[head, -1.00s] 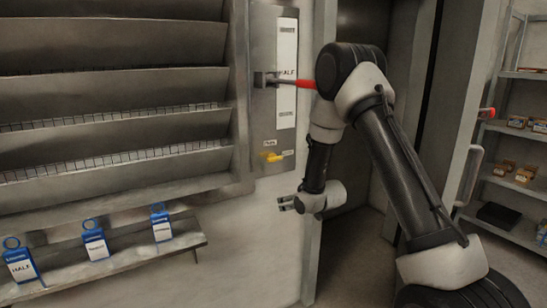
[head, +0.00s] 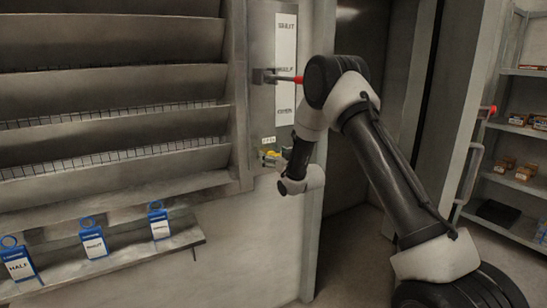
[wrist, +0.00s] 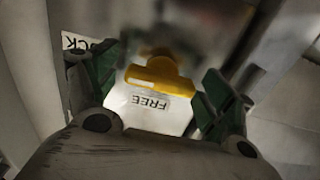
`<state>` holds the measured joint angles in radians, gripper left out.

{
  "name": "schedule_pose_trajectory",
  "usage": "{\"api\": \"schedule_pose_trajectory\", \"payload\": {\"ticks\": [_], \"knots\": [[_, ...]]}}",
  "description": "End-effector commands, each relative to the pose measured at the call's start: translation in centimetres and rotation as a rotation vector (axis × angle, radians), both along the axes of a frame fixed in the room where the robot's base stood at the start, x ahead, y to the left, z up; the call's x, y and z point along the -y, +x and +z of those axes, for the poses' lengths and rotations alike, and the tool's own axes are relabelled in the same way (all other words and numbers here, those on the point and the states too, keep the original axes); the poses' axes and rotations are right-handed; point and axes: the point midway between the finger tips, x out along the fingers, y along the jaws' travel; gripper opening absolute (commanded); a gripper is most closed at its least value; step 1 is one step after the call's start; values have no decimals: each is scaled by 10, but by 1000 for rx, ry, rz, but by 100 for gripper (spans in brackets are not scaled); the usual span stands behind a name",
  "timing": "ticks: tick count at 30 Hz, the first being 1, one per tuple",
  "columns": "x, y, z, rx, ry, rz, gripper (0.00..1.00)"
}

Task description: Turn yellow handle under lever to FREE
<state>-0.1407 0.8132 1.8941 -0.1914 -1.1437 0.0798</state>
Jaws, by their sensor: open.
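The yellow handle (head: 271,154) is on the wall panel, below the red-tipped lever (head: 298,79). In the wrist view the yellow handle (wrist: 160,75) lies between the two open fingers of my gripper (wrist: 160,92), close ahead of them. I cannot tell whether a finger touches it. A label reading FREE (wrist: 150,102) shows upside down beside the handle, and part of a label ending in "CK" (wrist: 82,45) shows at the upper left. In the head view my gripper (head: 274,161) is at the handle and partly covers it.
The lever's plate carries a strip (head: 286,70) marked SHUT, HALF and OPEN, with the lever near HALF. A louvre (head: 110,70) fills the left. Blue tags (head: 93,240) stand on a ledge (head: 150,255) below. A dark doorway lies behind my arm, with shelves (head: 520,130) at right.

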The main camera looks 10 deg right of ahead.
Motion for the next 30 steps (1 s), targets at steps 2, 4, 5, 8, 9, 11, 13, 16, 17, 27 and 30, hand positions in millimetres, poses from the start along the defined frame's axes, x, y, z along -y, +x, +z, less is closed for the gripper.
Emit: {"api": "schedule_pose_trajectory", "payload": {"ticks": [2,4,5,8,9,11,13,16,17,27,30], "knots": [[0,1,0,0,0,0,82],[0,1,0,0,0,0,82],[0,0,0,0,0,0,82],[0,0,0,0,0,0,71],[0,0,0,0,0,0,64],[0,0,0,0,0,0,53],[0,0,0,0,0,0,40],[0,0,0,0,0,0,36],[0,0,0,0,0,0,36],[0,0,0,22,-68,0,36],[-1,0,0,41,-125,0,36]]}}
